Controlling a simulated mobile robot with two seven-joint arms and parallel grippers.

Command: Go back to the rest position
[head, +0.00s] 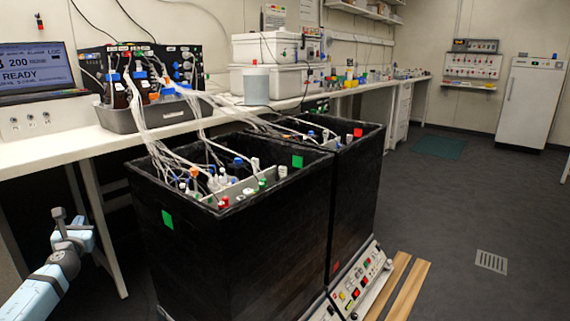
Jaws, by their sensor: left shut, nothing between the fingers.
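My left gripper (68,218) shows at the lower left, at the end of my pale blue and grey arm. It is shut and empty, and it points upward in front of the bench legs. It is apart from the black bioreactor box to its right. My right gripper is out of view. The near black shaker box (240,245) stands in the middle, open at the top, with tubes and coloured caps inside. A second black box (355,185) stands behind it to the right.
A white bench (60,150) runs along the wall with a grey tray (125,121) of bottles, a monitor (35,68) and white units. Tubes run from the tray into the boxes. Wooden planks (405,290) lie at the right. The grey floor (455,215) beyond is mostly clear, up to a white fridge (530,105).

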